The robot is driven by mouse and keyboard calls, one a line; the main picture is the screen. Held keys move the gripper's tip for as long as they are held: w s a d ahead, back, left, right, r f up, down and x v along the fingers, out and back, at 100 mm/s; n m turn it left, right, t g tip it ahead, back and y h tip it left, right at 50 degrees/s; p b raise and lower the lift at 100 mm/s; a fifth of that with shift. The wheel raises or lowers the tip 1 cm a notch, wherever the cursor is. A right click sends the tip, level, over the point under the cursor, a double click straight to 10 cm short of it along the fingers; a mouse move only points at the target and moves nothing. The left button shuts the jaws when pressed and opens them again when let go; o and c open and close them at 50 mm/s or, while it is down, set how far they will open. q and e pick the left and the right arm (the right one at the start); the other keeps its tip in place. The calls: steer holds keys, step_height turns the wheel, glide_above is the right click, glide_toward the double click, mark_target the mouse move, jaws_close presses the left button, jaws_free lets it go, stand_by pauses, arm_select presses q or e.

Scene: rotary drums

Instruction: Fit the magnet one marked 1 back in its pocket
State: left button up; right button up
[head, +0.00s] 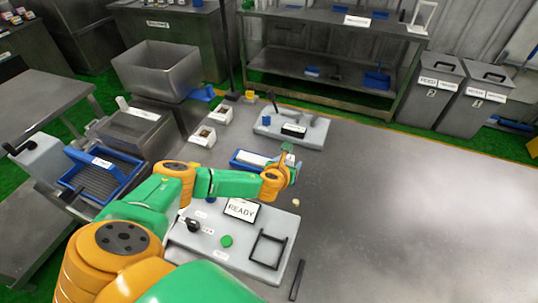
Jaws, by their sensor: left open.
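My left gripper (290,158) is at the end of the green and orange arm, over the grey table near the right end of a blue tray (238,164). It is small in view, open, and I see nothing held in it. The tray holds something pale, and my arm partly covers it. I cannot make out a magnet marked 1 or its pocket. A small tan piece (296,202) lies on the table just below the gripper; I cannot tell what it is. My right gripper is out of view.
A pale panel with a READY sign (240,209), green button (226,241) and black frame (267,249) lies in front. A grey fixture (310,132) stands behind the tray. Two small white boxes (203,136) are at left. The table's right side (430,210) is clear.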

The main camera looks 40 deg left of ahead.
arm_select(q)
steer(key=shift+w+f, duration=0.35)
steer(key=b+x, duration=0.1)
steer(key=x, duration=0.3)
steer(key=shift+f+b, duration=0.15)
steer(key=shift+b, duration=0.15)
steer(key=shift+w+a, duration=0.1)
steer(key=shift+w, duration=0.1)
steer(key=shift+s, duration=0.15)
steer(key=shift+s+r, duration=0.1)
steer(key=shift+r, duration=0.1)
steer(key=shift+c, duration=1.3)
jaws_close()
